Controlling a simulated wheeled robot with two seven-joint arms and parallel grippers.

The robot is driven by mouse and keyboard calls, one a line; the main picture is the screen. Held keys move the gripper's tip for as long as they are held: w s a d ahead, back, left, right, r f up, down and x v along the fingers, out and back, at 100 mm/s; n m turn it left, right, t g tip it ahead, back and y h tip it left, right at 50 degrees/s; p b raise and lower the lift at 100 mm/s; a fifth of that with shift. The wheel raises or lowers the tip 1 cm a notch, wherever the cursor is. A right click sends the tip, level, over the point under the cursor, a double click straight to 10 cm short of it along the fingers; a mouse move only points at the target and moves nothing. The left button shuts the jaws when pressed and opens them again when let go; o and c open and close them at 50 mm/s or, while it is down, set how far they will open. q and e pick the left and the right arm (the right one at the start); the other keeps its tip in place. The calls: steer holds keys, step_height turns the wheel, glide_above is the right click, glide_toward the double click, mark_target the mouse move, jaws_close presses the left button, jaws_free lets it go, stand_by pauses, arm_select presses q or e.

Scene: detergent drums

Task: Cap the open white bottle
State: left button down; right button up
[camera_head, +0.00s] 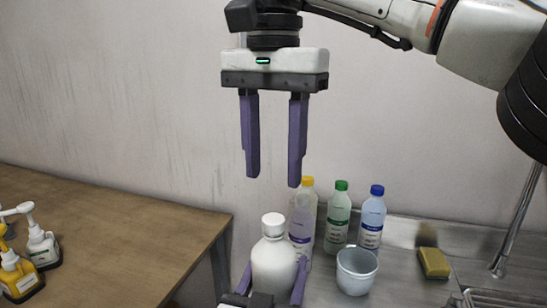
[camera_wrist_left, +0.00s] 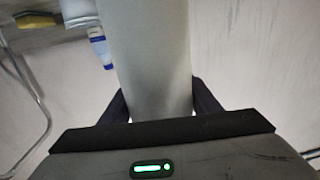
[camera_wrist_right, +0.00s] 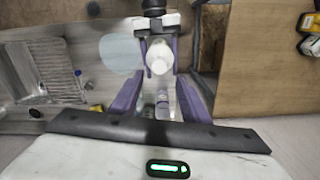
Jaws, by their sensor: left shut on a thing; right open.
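The white bottle (camera_head: 274,264) stands upright at the lower centre of the head view, with a white cap (camera_head: 273,224) seated on its neck. My left gripper (camera_head: 274,276) is shut around the bottle's body, one purple finger on each side. In the left wrist view the bottle (camera_wrist_left: 148,60) fills the space between the fingers. My right gripper (camera_head: 272,180) is open and empty, pointing down above the cap and apart from it. In the right wrist view the capped bottle top (camera_wrist_right: 160,60) lies between and beyond the open fingers. The bottle's base is hidden.
Close behind stand a purple-labelled bottle (camera_head: 301,228), a green-capped bottle (camera_head: 338,218) and a blue-capped bottle (camera_head: 372,218). A white cup (camera_head: 356,270) and a sponge (camera_head: 434,263) are to the right, near the tap (camera_head: 515,218). Pump bottles (camera_head: 41,246) stand on the wooden table (camera_head: 110,240).

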mark_target(274, 218)
steer(key=shift+n, duration=1)
steer(key=shift+f, duration=3.95)
